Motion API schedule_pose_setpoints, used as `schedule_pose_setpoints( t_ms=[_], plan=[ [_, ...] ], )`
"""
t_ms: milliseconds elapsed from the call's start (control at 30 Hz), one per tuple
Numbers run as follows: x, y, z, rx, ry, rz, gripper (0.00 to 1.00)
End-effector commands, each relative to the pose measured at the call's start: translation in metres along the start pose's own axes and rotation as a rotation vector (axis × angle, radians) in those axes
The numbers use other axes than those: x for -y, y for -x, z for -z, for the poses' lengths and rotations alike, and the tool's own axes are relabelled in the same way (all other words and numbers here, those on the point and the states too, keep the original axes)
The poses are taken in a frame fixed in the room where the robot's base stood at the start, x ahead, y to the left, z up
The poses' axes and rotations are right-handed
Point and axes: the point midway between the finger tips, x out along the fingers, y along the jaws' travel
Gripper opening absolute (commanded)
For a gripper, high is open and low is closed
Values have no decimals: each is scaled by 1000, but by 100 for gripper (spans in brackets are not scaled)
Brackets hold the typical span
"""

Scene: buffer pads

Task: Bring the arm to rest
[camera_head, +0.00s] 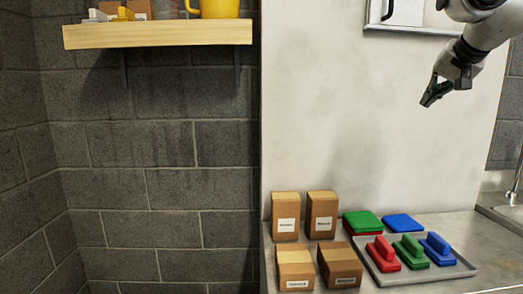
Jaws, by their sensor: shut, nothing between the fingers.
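My gripper (432,97) hangs from my arm at the upper right, in front of the pale wall panel. It points down and to the left, and its fingers are shut and empty. It is well above the counter and apart from everything on it. Below it, a grey tray (455,272) holds a red pad with a handle (383,254), a green one (410,252) and a blue one (437,249).
Behind the tray lie a green pad (362,222) and a blue pad (404,222). Several cardboard boxes (296,268) stand on the counter's left. A wooden shelf (158,36) with a yellow pot (219,8) is at the upper left. A sink (505,210) is at the right edge.

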Motion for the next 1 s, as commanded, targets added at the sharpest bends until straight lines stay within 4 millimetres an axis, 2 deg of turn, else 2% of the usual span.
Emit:
schedule_pose_setpoints(
  t_ms=[33, 200, 300, 433, 500, 633, 1000],
  plan=[
    [-18, -3, -40, 75, 91, -37, 0],
    [-82, 3, -168, 326, 389, -127, 0],
    [-117, 12, -232, 442, 513, -152, 0],
    [-150, 23, -292, 517, 590, -164, 0],
    [-153, 27, -304, 511, 611, -149, 0],
    [-144, 32, -301, 480, 632, -122, 0],
    [-143, 31, -301, 482, 632, -120, 0]
  ],
)
